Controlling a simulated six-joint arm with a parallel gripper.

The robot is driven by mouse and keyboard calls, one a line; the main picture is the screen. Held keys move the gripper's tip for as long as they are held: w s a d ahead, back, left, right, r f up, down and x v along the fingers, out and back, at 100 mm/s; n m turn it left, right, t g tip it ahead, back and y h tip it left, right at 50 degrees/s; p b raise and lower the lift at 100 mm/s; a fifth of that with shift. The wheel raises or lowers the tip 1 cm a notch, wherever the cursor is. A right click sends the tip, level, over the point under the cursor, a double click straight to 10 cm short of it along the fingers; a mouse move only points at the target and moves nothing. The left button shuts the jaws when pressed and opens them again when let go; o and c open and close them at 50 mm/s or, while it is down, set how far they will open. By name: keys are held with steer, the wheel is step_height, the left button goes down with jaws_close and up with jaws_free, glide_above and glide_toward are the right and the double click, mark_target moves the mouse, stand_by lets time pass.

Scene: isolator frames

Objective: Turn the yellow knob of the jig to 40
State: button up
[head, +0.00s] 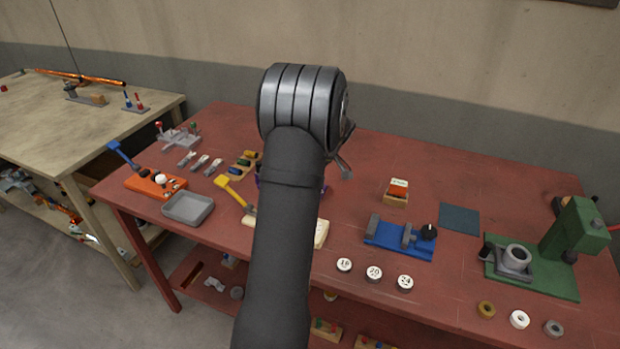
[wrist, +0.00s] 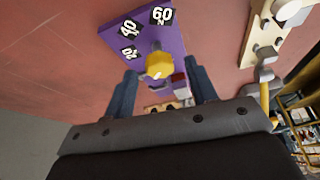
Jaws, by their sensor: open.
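The purple jig (wrist: 180,40) lies on the red table in the wrist view. It carries black-and-white labels reading 20 (wrist: 130,52), 40 (wrist: 128,29) and 60 N (wrist: 161,15). The yellow knob (wrist: 159,66) stands out from the jig, with a short grey piece beside it toward the labels. I cannot tell which label the knob points to. My gripper (wrist: 160,72) is open, its two fingers on either side of the knob in the picture; I cannot tell whether they touch it. In the head view my arm hides the knob and nearly all of the jig.
A cream board (head: 321,234) with a yellow-handled clamp (head: 232,191) lies close by. A grey tray (head: 188,208) and orange fixture (head: 155,187) stand left. A blue vise (head: 398,238), round weights (head: 374,274) and a green press (head: 575,241) stand right.

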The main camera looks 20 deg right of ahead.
steer(key=shift+f, duration=0.2)
steer(key=c, duration=1)
